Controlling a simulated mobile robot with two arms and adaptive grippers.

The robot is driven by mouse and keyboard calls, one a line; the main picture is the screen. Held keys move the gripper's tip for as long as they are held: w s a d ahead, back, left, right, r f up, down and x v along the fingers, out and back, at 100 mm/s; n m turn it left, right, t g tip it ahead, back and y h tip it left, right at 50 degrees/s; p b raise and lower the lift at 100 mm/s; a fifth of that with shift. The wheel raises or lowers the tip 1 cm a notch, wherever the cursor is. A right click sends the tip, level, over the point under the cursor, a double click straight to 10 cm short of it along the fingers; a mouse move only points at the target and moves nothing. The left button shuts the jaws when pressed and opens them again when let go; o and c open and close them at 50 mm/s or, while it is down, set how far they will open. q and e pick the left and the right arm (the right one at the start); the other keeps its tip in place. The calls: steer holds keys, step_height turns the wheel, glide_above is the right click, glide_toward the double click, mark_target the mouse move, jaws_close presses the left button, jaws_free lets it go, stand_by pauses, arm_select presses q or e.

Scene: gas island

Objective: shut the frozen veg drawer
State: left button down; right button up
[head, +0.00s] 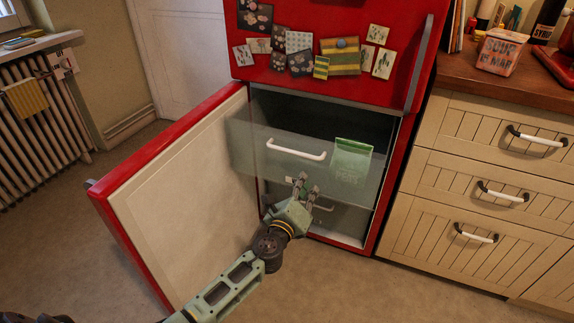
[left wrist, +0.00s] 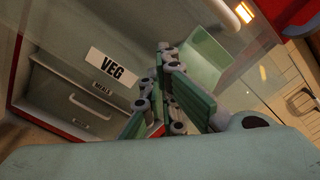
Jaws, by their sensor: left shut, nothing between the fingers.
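The frozen veg drawer (head: 250,145) is the upper, see-through freezer drawer, with a white handle (head: 297,150). It stands out from the cabinet. A green bag (head: 352,160) shows at its right side. In the left wrist view a VEG label (left wrist: 112,66) shows on the clear front. My left gripper (head: 301,183) is shut and empty, just below the handle at the drawer's lower front edge. I cannot tell if it touches the drawer. Its fingers also show in the left wrist view (left wrist: 166,72). My right gripper is not in view.
The freezer door (head: 185,195) stands wide open to the left. A lower drawer with a MEALS label (left wrist: 102,88) sits beneath. The red upper fridge door (head: 330,90) is shut. Wooden kitchen drawers (head: 480,185) stand at the right. The floor in front is clear.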

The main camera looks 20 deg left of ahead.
mark_target(313, 174)
arm_select(q)
steer(key=shift+w+b, duration=0.5)
steer(key=shift+w, duration=0.9)
steer(key=shift+w+d+b, duration=0.1)
steer(key=shift+w+b, duration=0.35)
steer(key=shift+w, duration=1.1)
steer(key=shift+w+b, duration=0.4)
steer(key=shift+w, duration=0.6)
steer(key=shift+w+b, duration=0.5)
steer(key=shift+w+d+b, duration=0.1)
steer(key=shift+w+b, duration=0.2)
steer(key=shift+w, duration=0.25)
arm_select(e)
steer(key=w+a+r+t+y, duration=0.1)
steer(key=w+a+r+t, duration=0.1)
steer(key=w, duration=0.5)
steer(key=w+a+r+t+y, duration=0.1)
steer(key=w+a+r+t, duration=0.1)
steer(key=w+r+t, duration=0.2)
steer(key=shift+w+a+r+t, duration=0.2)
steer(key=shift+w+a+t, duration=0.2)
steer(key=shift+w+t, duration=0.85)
